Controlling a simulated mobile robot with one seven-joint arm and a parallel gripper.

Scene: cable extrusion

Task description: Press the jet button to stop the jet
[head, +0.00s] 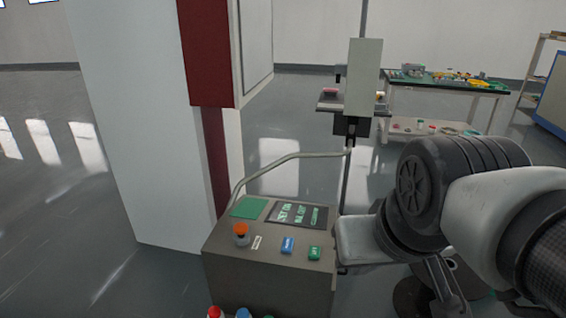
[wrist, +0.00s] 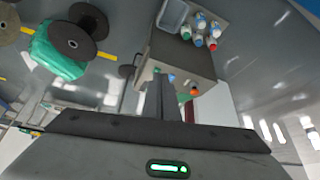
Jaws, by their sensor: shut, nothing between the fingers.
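A dark control box (head: 265,280) stands low in the middle of the head view. Its sloped top bears an orange-red knob (head: 240,230), a blue button (head: 288,244) and a green button (head: 314,252). The lettering is too small to read, so I cannot tell which one is the jet button. In the wrist view, my gripper (wrist: 165,95) is shut and empty, its fingers pointing toward the box top. The blue button (wrist: 171,77) and the orange knob (wrist: 194,91) show beside the fingers. I cannot tell the gap to the buttons. In the head view my arm hides the fingertips.
A display panel (head: 299,214) and a green plate (head: 249,207) lie on the box top. A bent grey pipe (head: 290,158) rises behind it. Several capped bottles (wrist: 200,28) stand by the box. A white and red column (head: 130,130) is at left. A cable spool (wrist: 80,32) is nearby.

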